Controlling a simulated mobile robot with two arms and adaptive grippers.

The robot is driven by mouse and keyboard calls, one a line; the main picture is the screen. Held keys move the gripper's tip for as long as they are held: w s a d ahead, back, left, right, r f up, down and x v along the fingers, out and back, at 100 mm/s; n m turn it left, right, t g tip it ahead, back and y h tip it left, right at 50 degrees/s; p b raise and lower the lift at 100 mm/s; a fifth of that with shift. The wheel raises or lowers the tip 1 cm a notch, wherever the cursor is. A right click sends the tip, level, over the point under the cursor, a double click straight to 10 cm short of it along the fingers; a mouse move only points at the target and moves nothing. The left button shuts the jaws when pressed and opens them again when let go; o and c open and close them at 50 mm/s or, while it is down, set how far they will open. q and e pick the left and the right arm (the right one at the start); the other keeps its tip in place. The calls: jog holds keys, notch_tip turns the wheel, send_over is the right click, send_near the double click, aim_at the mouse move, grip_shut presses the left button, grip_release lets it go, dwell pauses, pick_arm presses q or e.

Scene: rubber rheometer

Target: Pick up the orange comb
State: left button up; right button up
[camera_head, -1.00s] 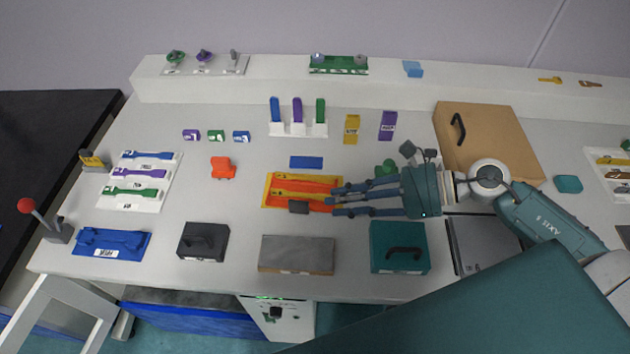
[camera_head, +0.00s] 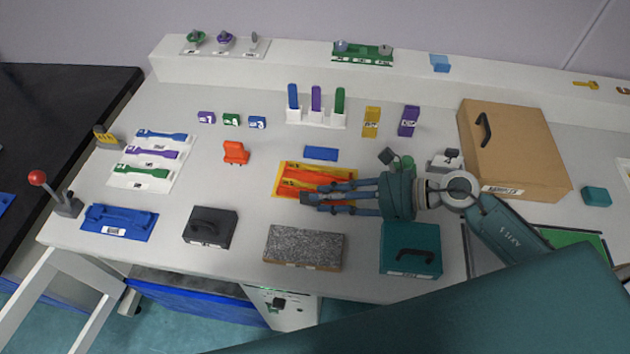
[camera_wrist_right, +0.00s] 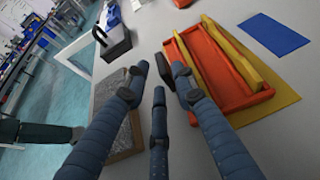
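An orange-red piece with long parallel bars (camera_head: 296,172) lies on a yellow mat at the table's middle. It looks like the comb, though I cannot be sure. In the right wrist view, the orange piece (camera_wrist_right: 216,72) lies just right of my fingers, with a yellow bar along it. My right gripper (camera_head: 312,198) reaches in from the right over the mat's front part. Its three fingers (camera_wrist_right: 160,78) are spread and hold nothing that I can see. A small dark block (camera_wrist_right: 164,70) shows between the fingertips. My left gripper is out of view.
A smaller orange object (camera_head: 235,153) stands left of the mat. A speckled grey block (camera_head: 304,247), a black handled box (camera_head: 210,227) and a teal handled box (camera_head: 411,250) stand in front. A tan box (camera_head: 512,150) stands right.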

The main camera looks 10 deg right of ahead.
jog(key=x, duration=0.3)
jog(key=shift+w+a+f+p, duration=0.1)
jog(key=shift+w+a+p, duration=0.1)
jog(key=shift+p, duration=0.2)
jog(key=shift+s, duration=0.1)
jog(key=shift+c, duration=0.2)
jog(key=shift+d, duration=0.1)
grip_shut()
